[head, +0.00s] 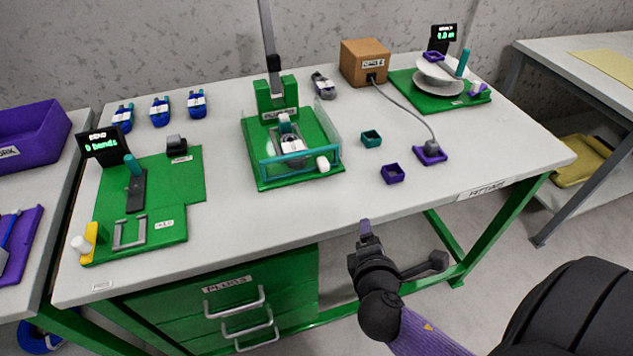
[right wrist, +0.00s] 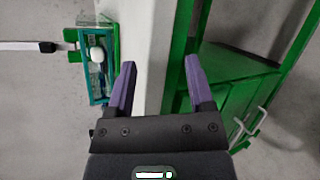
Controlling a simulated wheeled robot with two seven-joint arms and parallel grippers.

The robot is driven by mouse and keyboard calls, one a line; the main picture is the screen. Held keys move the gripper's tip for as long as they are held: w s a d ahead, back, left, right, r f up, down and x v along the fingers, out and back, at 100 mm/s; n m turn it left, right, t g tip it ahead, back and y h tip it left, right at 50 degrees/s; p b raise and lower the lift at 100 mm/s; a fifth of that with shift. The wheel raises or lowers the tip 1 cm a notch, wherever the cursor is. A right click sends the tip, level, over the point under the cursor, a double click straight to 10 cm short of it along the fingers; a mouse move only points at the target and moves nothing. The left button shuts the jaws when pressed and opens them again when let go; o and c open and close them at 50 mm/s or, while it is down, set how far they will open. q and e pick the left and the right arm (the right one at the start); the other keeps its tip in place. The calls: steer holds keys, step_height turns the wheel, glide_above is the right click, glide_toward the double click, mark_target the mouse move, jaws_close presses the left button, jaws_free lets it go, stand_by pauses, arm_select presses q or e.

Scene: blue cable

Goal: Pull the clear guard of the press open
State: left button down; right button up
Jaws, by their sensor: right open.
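The press (head: 277,125) is a green frame on a green base in the middle of the table, with a black-handled lever rising above it. Its clear guard (head: 300,160) has a teal edge and stands across the front of the base, with a white knob (head: 323,164) at its right end. In the right wrist view the guard (right wrist: 97,85) and the white knob (right wrist: 97,54) show at the upper left. My right gripper (head: 365,228) is in front of the table's front edge, apart from the guard. Its purple fingers (right wrist: 160,80) are open and empty. My left gripper is not in view.
A green bend fixture (head: 175,185) lies left of the press. Small teal (head: 371,138) and purple (head: 393,173) trays, a cable and a cardboard box (head: 365,62) are to the right. Drawers (head: 225,305) with grey handles are below. The tabletop before the press is clear.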

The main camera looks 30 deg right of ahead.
mark_target(326, 169)
steer(key=w+r+n+t, duration=0.1)
steer(key=w+n+t, duration=0.1)
steer(key=n, duration=0.2)
steer(key=w+r+n+t+y, duration=0.1)
steer(key=w+n+t, duration=0.1)
steer(key=n, duration=0.3)
steer(key=w+a+r+n+t+y, duration=0.1)
steer(key=r+n+t, duration=0.1)
steer(key=n, duration=0.3)
steer(key=shift+w, duration=0.4)
steer(key=n, duration=0.1)
steer(key=n+y, duration=0.1)
steer(key=w+n, duration=0.1)
steer(key=shift+a+f+n+t, duration=0.15)
steer(key=shift+a+n+t, duration=0.15)
steer(key=shift+t, duration=0.1)
steer(key=b+x, duration=0.1)
steer(key=x, duration=0.8)
steer(key=shift+w, duration=0.35)
jaws_close()
